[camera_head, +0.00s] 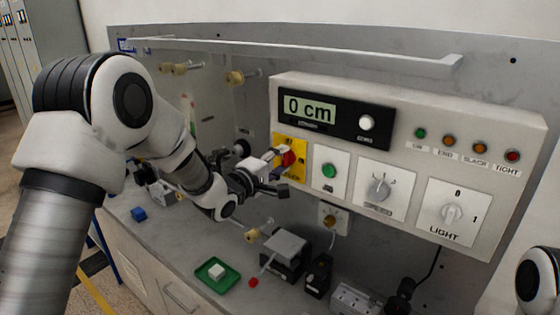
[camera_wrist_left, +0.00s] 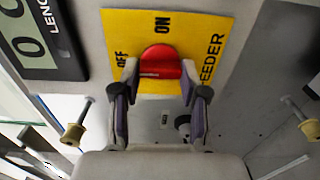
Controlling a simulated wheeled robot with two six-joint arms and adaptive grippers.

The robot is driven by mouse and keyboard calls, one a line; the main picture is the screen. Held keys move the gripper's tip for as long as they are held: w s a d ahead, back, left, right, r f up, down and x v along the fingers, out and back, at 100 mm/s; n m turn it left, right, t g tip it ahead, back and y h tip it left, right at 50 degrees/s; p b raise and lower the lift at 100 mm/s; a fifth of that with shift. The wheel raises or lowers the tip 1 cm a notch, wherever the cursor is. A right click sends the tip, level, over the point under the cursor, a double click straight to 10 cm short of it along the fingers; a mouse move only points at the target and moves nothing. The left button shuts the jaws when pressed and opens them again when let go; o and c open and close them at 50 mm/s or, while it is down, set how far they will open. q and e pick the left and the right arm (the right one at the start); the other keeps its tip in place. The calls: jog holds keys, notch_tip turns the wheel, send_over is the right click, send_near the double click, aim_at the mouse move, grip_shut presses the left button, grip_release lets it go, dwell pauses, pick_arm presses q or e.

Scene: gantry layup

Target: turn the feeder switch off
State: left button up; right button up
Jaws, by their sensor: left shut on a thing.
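The feeder switch is a red knob (camera_head: 289,158) on a yellow plate (camera_head: 298,174) at the left end of the control panel. In the left wrist view the red knob (camera_wrist_left: 160,66) sits on the yellow plate (camera_wrist_left: 185,25), marked OFF, ON and FEEDER. A pale mark shows on the knob; I cannot tell for sure which word it points to. My left gripper (camera_head: 278,172) is at the switch, its fingers (camera_wrist_left: 160,92) shut on the knob's two sides. My right gripper is not in view; only a piece of my right arm shows at the right edge.
The panel (camera_head: 400,150) has a display (camera_head: 310,108) reading 0 cm, a green button (camera_head: 329,171), a middle dial (camera_head: 378,189) and a light switch (camera_head: 451,213). Yellow spools on pegs (camera_head: 235,77) stick out of the back board. A green tray (camera_head: 217,284) lies on the bench.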

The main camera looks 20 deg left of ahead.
pick_arm(q)
jog(key=o, duration=1.1)
jog(key=shift+o, duration=0.2)
jog(key=v, duration=1.2)
jog(key=shift+w, duration=0.1)
